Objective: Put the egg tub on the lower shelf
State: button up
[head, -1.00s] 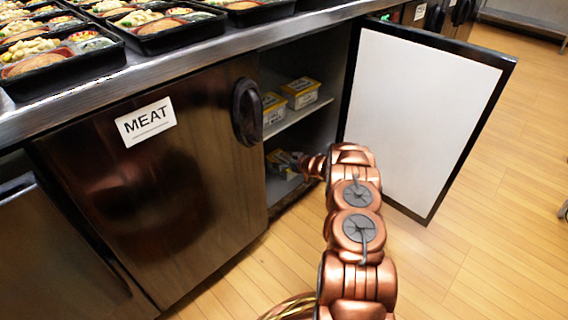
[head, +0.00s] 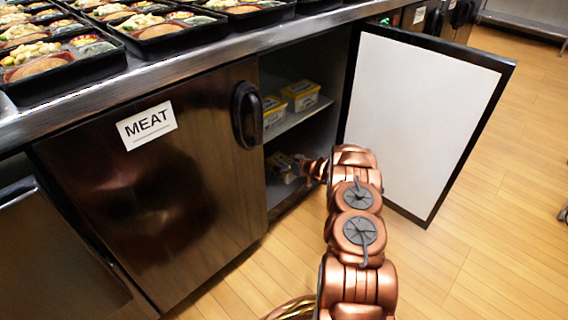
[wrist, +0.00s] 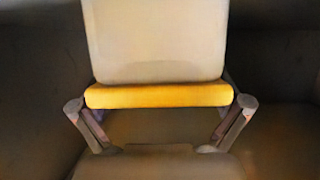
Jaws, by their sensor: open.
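The egg tub (head: 282,167), pale with yellow, sits low inside the open cabinet, at the lower shelf level. In the wrist view the tub (wrist: 155,40) fills the upper middle, with its yellow rim (wrist: 158,96) towards me. My gripper (wrist: 160,108) is open, with one finger on each side of the tub's near end. Whether the fingers touch the tub cannot be told. In the head view my gripper (head: 298,168) is small and partly hidden by my copper wrist at the cabinet opening.
Two more yellow and white tubs stand on the upper shelf (head: 301,118), such as this one (head: 300,95). The open white-lined door (head: 420,120) is right of my arm. The closed door marked MEAT (head: 150,180) is left. Bento trays (head: 60,85) cover the counter above.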

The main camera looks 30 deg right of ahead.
jog(key=p+v, duration=0.3)
jog(key=v, duration=0.8)
notch_tip(320, 180, up, 12)
jog(key=w+a+m+g+h, duration=0.1)
jog(key=w+a+g+h, duration=0.15)
jog(key=h, duration=0.25)
jog(key=s+a+r+m+g+h, duration=0.15)
jog(key=s+a+r+g, duration=0.25)
jog(key=s+a+r, duration=0.4)
jog(key=s+a+r+g+y, duration=0.1)
jog(key=s+a+r+g, duration=0.2)
jog(key=s+a, duration=0.5)
jog(key=s+a+r+g+y, duration=0.1)
jog(key=s+a+r+g, duration=0.2)
jog(key=s+a, duration=0.6)
jog(key=s+a+r+g+y, duration=0.1)
jog(key=s+a+r+g, duration=0.3)
jog(key=s, duration=2.1)
jog(key=a, duration=0.5)
jog(key=shift+s+r+y, duration=0.25)
jog(key=shift+r+y, duration=0.1)
jog(key=shift+r, duration=0.05)
jog(key=shift+r+p, duration=0.15)
jog(key=shift+p, duration=0.2)
